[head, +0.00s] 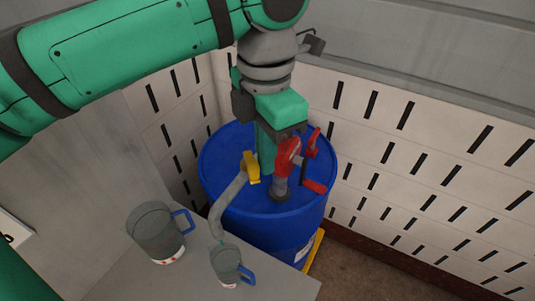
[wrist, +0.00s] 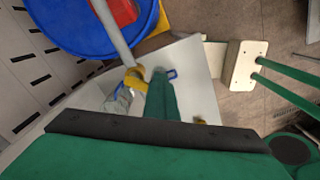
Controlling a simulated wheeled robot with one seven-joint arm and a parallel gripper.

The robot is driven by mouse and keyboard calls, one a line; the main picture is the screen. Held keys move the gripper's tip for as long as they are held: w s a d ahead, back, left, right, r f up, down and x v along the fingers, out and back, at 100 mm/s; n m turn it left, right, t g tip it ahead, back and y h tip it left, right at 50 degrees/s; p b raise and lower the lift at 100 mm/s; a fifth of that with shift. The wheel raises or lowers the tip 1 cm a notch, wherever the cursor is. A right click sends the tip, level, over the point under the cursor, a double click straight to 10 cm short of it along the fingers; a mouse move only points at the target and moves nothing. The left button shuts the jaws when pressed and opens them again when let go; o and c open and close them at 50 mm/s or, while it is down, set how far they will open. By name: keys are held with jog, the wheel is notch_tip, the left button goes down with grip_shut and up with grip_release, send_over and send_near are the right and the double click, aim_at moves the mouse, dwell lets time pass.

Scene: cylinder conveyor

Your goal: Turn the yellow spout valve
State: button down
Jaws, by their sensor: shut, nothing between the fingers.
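The yellow spout valve (head: 251,166) sits at the top of a grey spout pipe (head: 226,199) on the blue drum. It also shows in the wrist view (wrist: 133,78), by the pipe, just left of my finger. My gripper (head: 266,168) points down over the drum, its green fingers together and empty. The fingertips are close beside the valve, on its right in the head view. I cannot tell whether they touch it. In the wrist view my gripper (wrist: 160,80) partly covers the table below.
The blue drum (head: 230,199) carries a red pump handle (head: 288,157) close to my gripper's right. A large jug (head: 155,235) and a smaller jug (head: 226,263) stand on the grey table (head: 110,280). Slotted white wall panels (head: 400,150) close in behind the drum.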

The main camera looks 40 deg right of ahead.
jog(key=shift+a, duration=0.1)
jog(key=shift+w+a, duration=0.35)
jog(key=shift+a, duration=0.15)
jog(key=shift+w+a, duration=0.3)
jog(key=shift+w, duration=0.05)
jog(key=c, duration=2.3)
grip_release()
jog(key=shift+o, duration=1.3)
jog(key=shift+c, duration=0.2)
jog(key=shift+w, duration=0.1)
